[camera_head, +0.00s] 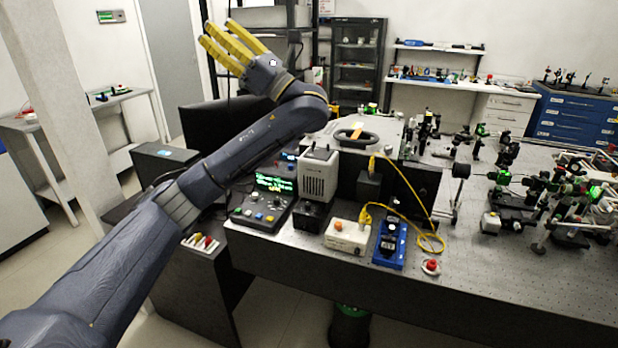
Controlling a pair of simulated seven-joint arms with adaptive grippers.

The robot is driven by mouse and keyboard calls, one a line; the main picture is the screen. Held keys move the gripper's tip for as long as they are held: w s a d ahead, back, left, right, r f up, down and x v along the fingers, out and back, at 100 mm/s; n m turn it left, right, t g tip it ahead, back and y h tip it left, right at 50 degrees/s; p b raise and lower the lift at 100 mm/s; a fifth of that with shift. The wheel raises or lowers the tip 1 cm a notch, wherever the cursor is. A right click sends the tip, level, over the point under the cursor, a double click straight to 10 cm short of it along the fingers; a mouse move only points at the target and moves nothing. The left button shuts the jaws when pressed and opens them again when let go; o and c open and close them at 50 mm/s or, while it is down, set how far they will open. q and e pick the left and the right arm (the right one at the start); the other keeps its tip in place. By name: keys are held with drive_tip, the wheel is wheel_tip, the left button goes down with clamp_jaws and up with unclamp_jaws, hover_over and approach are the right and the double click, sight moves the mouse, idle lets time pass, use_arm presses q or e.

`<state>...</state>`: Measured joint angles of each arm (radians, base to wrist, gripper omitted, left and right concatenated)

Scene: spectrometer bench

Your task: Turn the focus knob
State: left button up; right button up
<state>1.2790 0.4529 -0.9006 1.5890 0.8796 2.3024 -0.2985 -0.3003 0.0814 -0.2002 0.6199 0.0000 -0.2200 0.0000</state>
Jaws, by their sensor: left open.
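My left gripper (228,45) is raised at the upper left, with its yellow fingers spread, open and empty. It is in the air, well apart from the bench instruments. My left arm reaches up to it from the lower left corner. I cannot tell which part is the focus knob. Small knobs show on the control box with the green display (268,204), and many small optical mounts (505,180) stand on the right of the optical bench (480,285). My right gripper is not in view.
A white box with an orange button (347,236), a blue device (390,242), a yellow cable (432,240) and a red button (431,266) lie near the front edge. A grey-white case with a black handle (355,135) stands behind. The bench's front right is largely clear.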

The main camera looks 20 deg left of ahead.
use_arm(q)
drive_tip(key=w+d+f+m+t+h, duration=0.1)
drive_tip(key=w+f+m+t+h, duration=1.2)
drive_tip(key=f, duration=0.5)
drive_tip(key=s+d+f+m+g+h, duration=0.2)
drive_tip(key=s+d+f+g+h, duration=0.15)
drive_tip(key=d+f+h, duration=0.35)
drive_tip(key=s+d+f+m+g+h, duration=0.1)
drive_tip(key=s+d+f+g+h, duration=0.1)
drive_tip(key=d+f+g+h, duration=0.45)
drive_tip(key=t+y, duration=0.2)
approach(308, 204)
drive_tip(key=shift+x, duration=5)
drive_tip(key=shift+w, duration=0.1)
clamp_jaws()
